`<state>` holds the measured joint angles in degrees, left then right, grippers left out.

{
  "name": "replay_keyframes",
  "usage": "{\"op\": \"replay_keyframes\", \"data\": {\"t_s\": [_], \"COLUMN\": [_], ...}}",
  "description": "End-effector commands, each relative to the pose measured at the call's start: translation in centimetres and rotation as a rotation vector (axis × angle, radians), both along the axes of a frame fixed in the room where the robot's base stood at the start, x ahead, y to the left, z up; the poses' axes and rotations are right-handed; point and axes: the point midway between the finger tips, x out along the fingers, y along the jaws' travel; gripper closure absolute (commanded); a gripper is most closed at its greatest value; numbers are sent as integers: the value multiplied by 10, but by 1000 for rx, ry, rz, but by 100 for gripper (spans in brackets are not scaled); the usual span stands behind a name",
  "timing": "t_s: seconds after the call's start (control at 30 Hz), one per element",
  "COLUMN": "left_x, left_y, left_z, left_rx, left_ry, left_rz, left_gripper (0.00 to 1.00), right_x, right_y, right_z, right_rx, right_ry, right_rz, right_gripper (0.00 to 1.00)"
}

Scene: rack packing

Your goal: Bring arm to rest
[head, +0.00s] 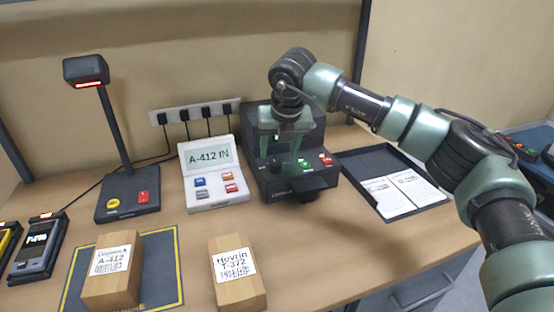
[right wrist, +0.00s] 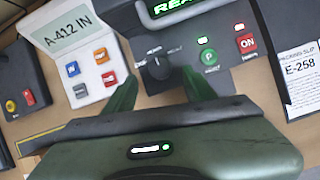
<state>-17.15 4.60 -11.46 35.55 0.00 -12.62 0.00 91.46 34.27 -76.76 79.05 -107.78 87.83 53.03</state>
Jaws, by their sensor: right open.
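My right arm (head: 425,128) reaches in from the right in the head view. Its right gripper (head: 284,158) points down over the front of a dark device (head: 258,178). In the right wrist view the two green fingers (right wrist: 162,75) are spread apart with nothing held between them. The device's dark knob (right wrist: 158,65) lies between and just beyond the fingertips. A green button (right wrist: 209,58) and a red ON switch (right wrist: 246,42) sit to the right of the fingers, both lit. Whether a finger touches the panel is hard to tell. My left gripper is not in view.
A white A-412 IN panel (head: 213,200) stands left of the device. A black tray (head: 412,212) with papers lies right. Two boxes, A-412 (head: 112,288) and T-372 (head: 237,289), stand in front. A scanner stand (head: 118,135) is at left. Bare table lies right of T-372.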

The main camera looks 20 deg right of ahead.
Motion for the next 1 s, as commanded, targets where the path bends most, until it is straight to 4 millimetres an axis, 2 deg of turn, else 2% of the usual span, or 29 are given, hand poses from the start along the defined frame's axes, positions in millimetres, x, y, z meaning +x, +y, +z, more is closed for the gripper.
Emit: {"op": "replay_keyframes", "data": {"t_s": [0.1,0.23,0.67,0.77,1.0], "left_x": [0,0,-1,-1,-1], "left_y": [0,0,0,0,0], "left_z": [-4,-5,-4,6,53], "left_rx": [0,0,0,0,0], "left_ry": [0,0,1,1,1], "left_rz": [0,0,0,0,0], "left_gripper": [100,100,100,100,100], "right_x": [-6,-9,-10,-10,-10], "right_y": [1,1,0,0,0], "right_z": [14,23,25,35,81], "right_rx": [1,1,1,1,1], "right_ry": [-2,-1,0,0,0], "right_rz": [1,0,0,0,0], "right_gripper": [45,45,45,45,45]}}
